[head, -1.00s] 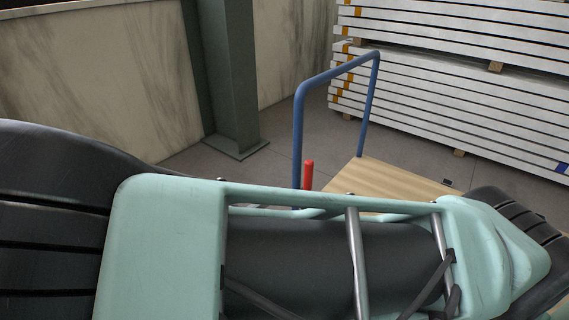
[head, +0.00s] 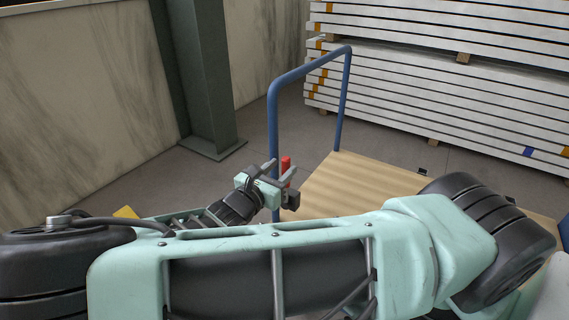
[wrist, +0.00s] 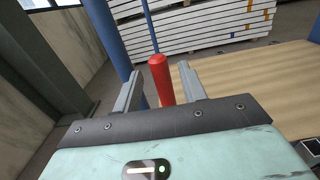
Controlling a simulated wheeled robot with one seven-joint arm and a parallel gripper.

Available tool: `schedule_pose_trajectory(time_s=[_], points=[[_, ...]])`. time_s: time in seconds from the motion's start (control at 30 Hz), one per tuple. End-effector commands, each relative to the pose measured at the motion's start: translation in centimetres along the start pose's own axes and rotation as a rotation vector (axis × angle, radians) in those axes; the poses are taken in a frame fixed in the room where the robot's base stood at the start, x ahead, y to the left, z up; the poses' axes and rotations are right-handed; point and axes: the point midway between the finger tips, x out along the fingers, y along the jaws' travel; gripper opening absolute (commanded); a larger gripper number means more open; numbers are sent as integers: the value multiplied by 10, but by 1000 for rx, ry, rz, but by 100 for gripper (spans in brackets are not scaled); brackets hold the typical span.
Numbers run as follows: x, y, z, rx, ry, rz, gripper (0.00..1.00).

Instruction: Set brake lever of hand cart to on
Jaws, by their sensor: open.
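The hand cart has a wooden deck (head: 365,187) and a blue push handle (head: 273,130). Its red brake lever (head: 286,168) stands close beside the handle's near post. My gripper (head: 279,172) is at the lever, with its fingers open. The lever's lower end is hidden behind the gripper body. I cannot tell whether a finger touches it.
A green steel column (head: 205,90) and a stained wall (head: 80,100) stand to the left. Stacked white panels (head: 430,90) fill the back right. Grey floor between column and cart is free. My arm covers the foreground.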

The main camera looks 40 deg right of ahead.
Motion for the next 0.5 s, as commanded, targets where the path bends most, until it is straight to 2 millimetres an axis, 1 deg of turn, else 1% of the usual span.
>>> schedule_pose_trajectory(time_s=[0.03,0.2,0.33,0.5], points=[[9,-1,0,-3,-4,-3,42],[25,0,0,-1,-1,-1,42],[29,0,0,-1,0,0,42],[30,0,0,-1,1,0,42]])
